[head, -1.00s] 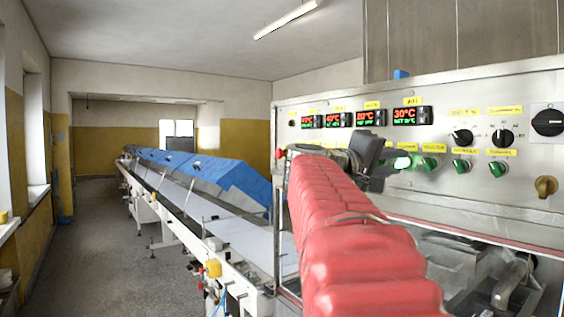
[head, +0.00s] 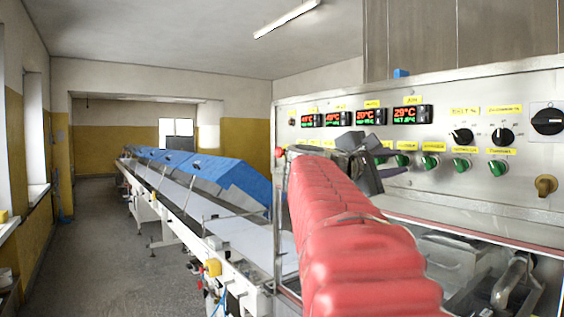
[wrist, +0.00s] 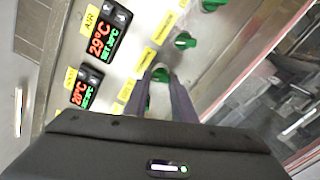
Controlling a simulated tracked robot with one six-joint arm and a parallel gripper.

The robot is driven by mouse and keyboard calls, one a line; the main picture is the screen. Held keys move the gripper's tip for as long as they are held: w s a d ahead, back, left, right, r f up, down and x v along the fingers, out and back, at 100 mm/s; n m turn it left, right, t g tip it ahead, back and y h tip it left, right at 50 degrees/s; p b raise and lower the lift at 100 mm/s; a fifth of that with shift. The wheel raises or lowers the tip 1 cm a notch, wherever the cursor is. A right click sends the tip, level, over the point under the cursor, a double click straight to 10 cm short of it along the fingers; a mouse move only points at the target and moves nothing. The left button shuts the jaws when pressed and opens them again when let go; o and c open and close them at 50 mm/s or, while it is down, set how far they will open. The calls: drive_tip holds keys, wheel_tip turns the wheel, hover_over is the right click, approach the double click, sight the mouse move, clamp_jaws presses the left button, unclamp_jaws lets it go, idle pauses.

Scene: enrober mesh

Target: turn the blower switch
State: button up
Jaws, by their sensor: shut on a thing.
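A row of green switch knobs sits on the steel control panel (head: 440,190), each under a yellow label; I cannot read which label says blower. In the head view, knobs to the right of my gripper show, such as one green knob (head: 430,161). My gripper (head: 388,162) is up against the panel at the left part of this row. In the wrist view, my gripper (wrist: 160,82) has its two fingers on either side of a green switch knob (wrist: 160,74) and is shut on it. The fingers hide part of this knob. Another green knob (wrist: 184,40) is free beside it.
Red temperature displays (head: 408,114) are above the knobs. Black rotary switches (head: 502,136) and a brass-coloured knob (head: 546,186) are at the right. A conveyor with blue covers (head: 210,175) runs away at the left, with clear floor (head: 110,230) beside it.

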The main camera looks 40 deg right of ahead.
drive_tip(key=shift+f+n, duration=0.2)
drive_tip(key=shift+n, duration=0.4)
drive_tip(key=shift+w+d, duration=0.1)
drive_tip(key=o, duration=0.8)
drive_tip(key=shift+o, duration=1.3)
drive_tip(key=shift+r, duration=0.1)
drive_tip(key=shift+a, duration=0.2)
drive_tip(key=w+a, duration=0.2)
drive_tip(key=a, duration=1.1)
drive_tip(key=shift+a, duration=0.15)
drive_tip(key=shift+w, duration=0.1)
